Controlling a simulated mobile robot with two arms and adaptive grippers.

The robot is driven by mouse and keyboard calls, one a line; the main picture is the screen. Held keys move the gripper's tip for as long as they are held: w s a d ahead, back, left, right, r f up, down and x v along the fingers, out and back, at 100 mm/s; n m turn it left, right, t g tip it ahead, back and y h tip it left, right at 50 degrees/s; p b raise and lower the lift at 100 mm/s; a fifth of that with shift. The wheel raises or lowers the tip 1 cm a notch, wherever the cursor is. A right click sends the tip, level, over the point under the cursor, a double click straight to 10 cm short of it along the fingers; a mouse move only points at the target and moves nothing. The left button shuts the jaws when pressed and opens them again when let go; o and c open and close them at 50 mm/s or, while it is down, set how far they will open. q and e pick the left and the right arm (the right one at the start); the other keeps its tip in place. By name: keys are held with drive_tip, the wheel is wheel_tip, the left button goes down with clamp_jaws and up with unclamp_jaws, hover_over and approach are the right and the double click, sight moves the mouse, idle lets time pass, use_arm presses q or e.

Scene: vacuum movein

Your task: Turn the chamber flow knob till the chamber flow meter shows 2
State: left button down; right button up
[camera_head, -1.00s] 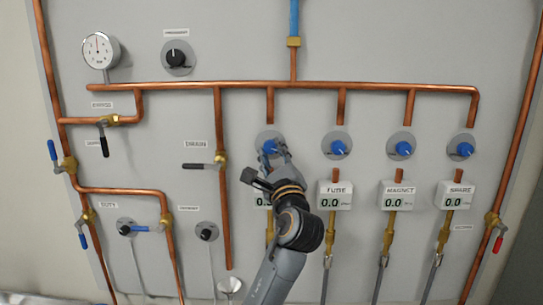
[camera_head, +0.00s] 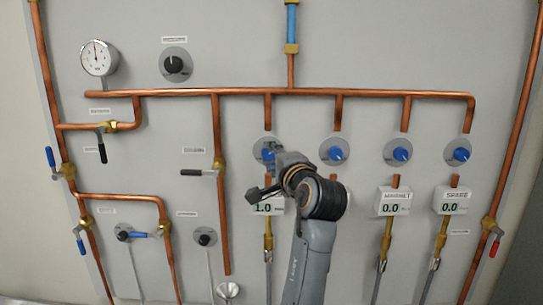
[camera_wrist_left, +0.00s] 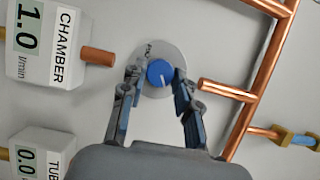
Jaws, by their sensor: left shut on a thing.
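The chamber flow knob (camera_wrist_left: 160,73) is a round blue knob with a white mark on a grey disc; in the head view (camera_head: 266,152) it is partly hidden by my gripper. My left gripper (camera_wrist_left: 156,76) has its two fingers on either side of the knob and is shut on it; in the head view the gripper (camera_head: 272,150) reaches the knob from the lower right. The chamber flow meter (camera_wrist_left: 42,42) reads 1.0 l/min in the wrist view; in the head view its display (camera_head: 263,208) also shows 1.0, partly covered by my gripper. My right gripper is not in view.
Three similar blue knobs sit to the right, such as the nearest one (camera_head: 334,151). The magnet meter (camera_head: 393,202) and spare meter (camera_head: 451,201) read 0.0. A copper pipe (camera_head: 200,93) runs across above. A black-handled valve (camera_head: 205,172) is left of the gripper.

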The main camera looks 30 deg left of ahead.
use_arm(q)
drive_tip(key=shift+r+n+h, duration=0.1)
drive_tip(key=shift+n+h, duration=0.2)
drive_tip(key=shift+n, duration=0.6)
drive_tip(key=c, duration=1)
unclamp_jaws()
